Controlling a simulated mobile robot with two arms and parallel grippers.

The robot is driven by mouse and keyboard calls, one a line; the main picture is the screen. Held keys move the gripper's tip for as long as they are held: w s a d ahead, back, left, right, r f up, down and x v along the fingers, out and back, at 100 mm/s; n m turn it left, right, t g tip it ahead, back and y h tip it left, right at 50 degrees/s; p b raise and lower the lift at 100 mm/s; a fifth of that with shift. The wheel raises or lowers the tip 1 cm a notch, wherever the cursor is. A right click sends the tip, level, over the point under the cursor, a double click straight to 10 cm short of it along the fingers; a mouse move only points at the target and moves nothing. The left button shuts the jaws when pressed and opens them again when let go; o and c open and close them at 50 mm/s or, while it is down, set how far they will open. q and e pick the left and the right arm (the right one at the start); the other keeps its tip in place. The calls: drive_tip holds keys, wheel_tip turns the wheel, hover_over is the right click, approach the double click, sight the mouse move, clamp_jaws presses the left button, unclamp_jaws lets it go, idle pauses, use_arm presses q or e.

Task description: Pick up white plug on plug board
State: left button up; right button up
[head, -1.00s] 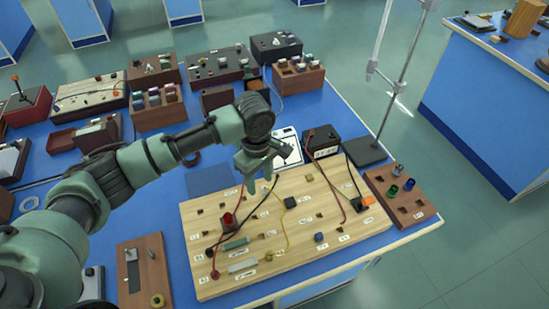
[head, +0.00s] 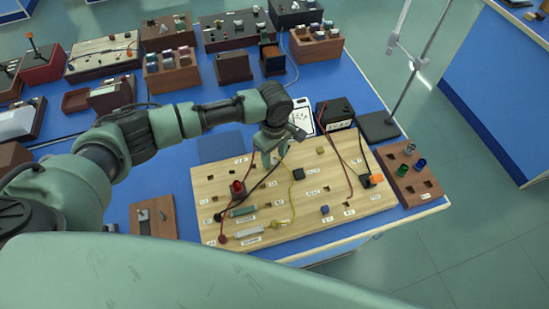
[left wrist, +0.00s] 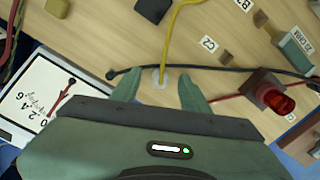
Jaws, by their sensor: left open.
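The wooden plug board (head: 300,212) lies on the blue bench. In the left wrist view a small whitish plug (left wrist: 160,77) sits on the board (left wrist: 110,38) at the end of a yellow wire. My left gripper (left wrist: 158,90) is open, with one finger on each side of the plug and nothing held. In the head view my left gripper (head: 270,158) reaches down over the board's back part; there the white plug is hidden or too small to make out. My right gripper is not in view.
A black wire (left wrist: 235,69) crosses beside the fingers. A red lamp (left wrist: 272,95) and a meter (left wrist: 45,100) are close by. In the head view a black box (head: 334,113), a stand base (head: 378,127) and a wooden holder (head: 410,181) stand to the right.

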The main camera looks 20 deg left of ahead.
use_arm(q)
clamp_jaws()
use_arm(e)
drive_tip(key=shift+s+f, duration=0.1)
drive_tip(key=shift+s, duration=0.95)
use_arm(q)
drive_tip(key=shift+r, duration=0.1)
